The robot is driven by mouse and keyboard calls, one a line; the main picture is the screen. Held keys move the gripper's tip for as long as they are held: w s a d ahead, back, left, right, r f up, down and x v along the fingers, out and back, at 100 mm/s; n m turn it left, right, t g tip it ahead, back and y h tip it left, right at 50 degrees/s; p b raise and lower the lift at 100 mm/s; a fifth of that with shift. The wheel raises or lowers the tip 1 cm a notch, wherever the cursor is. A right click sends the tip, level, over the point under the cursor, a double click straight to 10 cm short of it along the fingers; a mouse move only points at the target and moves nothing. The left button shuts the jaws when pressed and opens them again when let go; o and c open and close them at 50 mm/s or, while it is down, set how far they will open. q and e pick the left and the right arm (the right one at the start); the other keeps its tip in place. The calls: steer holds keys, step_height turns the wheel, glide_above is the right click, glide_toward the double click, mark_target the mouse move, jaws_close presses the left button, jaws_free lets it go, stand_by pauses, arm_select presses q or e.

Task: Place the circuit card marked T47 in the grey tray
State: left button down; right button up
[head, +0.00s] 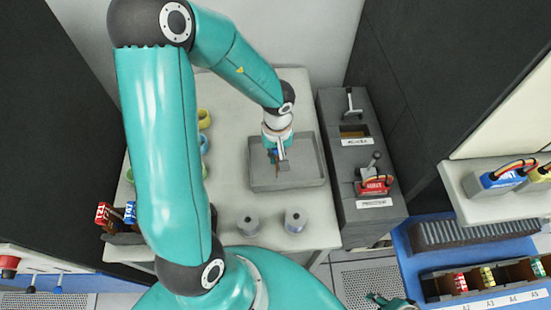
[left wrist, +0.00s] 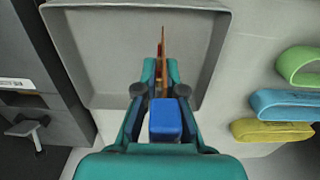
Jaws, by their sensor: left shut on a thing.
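My left gripper (head: 279,158) is over the grey tray (head: 318,160), shut on a circuit card. In the left wrist view the gripper (left wrist: 163,75) holds the card (left wrist: 163,45), seen edge-on as a thin orange-brown board. A blue block (left wrist: 166,118) shows between the fingers, apparently the card's handle. No marking on the card is readable. The tray (left wrist: 85,70) also shows below it there; I cannot tell whether the card touches its floor. A teal and dark part at the bottom edge looks like my right gripper (head: 390,301); its fingers are unclear.
A red card (head: 103,213) and a blue card (head: 130,212) stand in a dark holder at left. Two grey spools (head: 295,220) stand in front of the tray. Coloured rings (head: 204,119) lie left of it. A dark lever panel (head: 358,150) stands right of the table.

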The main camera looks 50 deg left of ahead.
arm_select(q)
step_height(320, 180, down, 2)
steer(key=shift+f, duration=0.1)
steer(key=c, duration=1.3)
jaws_free()
step_height(320, 180, up, 11)
steer(key=p, duration=0.3)
steer(key=shift+w, duration=0.1)
steer(key=shift+r, duration=0.6)
